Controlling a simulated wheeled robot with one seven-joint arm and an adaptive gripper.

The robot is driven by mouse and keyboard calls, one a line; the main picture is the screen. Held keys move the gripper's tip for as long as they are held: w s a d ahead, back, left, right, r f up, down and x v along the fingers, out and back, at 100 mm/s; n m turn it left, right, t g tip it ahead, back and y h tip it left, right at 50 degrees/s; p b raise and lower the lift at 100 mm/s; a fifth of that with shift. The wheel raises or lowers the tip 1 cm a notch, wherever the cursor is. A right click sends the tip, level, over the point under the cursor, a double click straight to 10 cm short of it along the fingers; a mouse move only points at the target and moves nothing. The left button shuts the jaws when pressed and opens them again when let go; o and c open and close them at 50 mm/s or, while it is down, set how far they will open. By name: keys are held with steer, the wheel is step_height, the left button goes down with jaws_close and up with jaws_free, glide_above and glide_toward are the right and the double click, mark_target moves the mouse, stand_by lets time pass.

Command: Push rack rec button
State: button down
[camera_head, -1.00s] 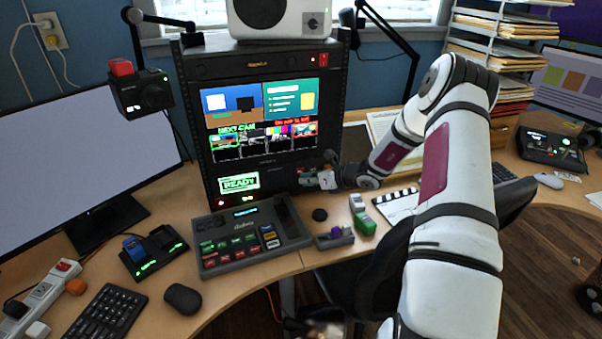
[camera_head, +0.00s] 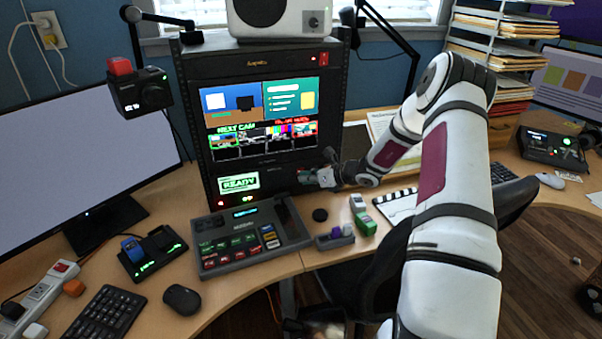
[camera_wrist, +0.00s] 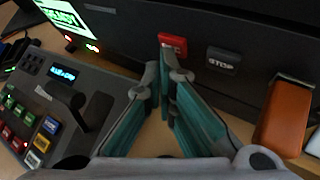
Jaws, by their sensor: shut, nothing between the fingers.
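The rack (camera_head: 188,110) stands at the back of the desk with a lit screen and a green READY display (camera_head: 239,183). In the wrist view a red button (camera_wrist: 173,43), likely the rec button, sits on the rack's lower front panel, left of a dark STOP button (camera_wrist: 222,61). My gripper (camera_wrist: 166,88) is shut and empty, its fingertips just in front of and below the red button. I cannot tell whether they touch it. In the head view my gripper (camera_head: 303,177) is at the rack's lower right front and hides the buttons.
A switcher console (camera_head: 246,237) lies in front of the rack at left. An orange-brown object (camera_wrist: 285,115) is close on the right in the wrist view.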

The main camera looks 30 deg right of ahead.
stand_by(0.4)
steer(key=shift+s+a, duration=0.15)
steer(key=shift+s, duration=0.35)
steer(key=shift+s+p, duration=0.1)
steer(key=shift+p, duration=0.2)
steer(key=shift+s+a+p, duration=0.3)
steer(key=shift+s+p, duration=0.2)
steer(key=shift+s, duration=0.45)
steer(key=shift+s+a+p, duration=0.25)
steer(key=shift+s+p, duration=0.2)
steer(key=shift+s, duration=0.45)
steer(key=shift+s+a+p, duration=0.3)
steer(key=shift+s+p, duration=0.2)
steer(key=shift+s, duration=0.45)
